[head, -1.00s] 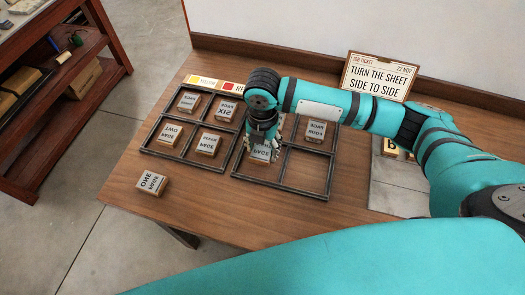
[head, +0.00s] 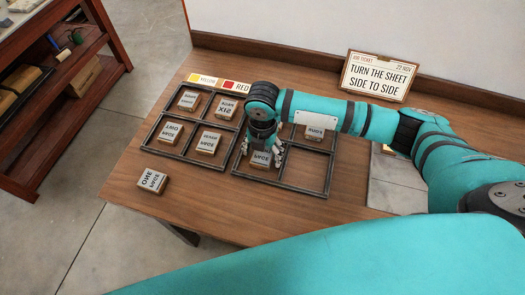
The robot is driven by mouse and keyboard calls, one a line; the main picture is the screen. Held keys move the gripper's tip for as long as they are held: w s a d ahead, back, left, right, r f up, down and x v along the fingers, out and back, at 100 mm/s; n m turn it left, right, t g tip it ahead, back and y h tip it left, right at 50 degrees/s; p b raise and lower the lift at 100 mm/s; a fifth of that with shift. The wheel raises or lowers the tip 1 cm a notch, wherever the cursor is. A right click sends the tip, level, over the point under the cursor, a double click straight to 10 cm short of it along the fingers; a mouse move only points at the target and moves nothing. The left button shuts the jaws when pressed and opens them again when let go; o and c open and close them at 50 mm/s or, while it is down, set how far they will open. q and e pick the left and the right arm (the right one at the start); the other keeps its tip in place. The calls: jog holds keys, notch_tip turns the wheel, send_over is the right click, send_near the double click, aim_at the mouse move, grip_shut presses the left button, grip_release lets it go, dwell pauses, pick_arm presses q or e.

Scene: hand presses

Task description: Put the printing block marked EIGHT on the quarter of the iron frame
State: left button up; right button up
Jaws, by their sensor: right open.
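My right gripper (head: 264,147) is open, pointing down over the near left quarter of the right-hand iron frame (head: 307,194). A printing block (head: 260,160) lies in that quarter, just below the fingers. Its lower line reads PAGE upside down; its number is hidden by the gripper, so I cannot tell whether it is EIGHT. Another block (head: 315,132) sits in the far right quarter, partly behind my arm. The near right quarter is empty. The far left quarter is hidden by my gripper and arm. My left gripper is not in view.
The left-hand iron frame (head: 181,155) holds a block in each quarter, one of them marked SIX (head: 225,109). A block marked ONE (head: 152,181) lies loose near the table's left edge. A job ticket sign (head: 375,76) stands at the back. The wooden table (head: 225,215) is clear in front.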

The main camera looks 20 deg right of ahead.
aim_at(263, 155)
notch_tip(263, 155, up, 12)
jog(key=b, duration=0.1)
jog(key=shift+r, duration=0.2)
dwell(0.7)
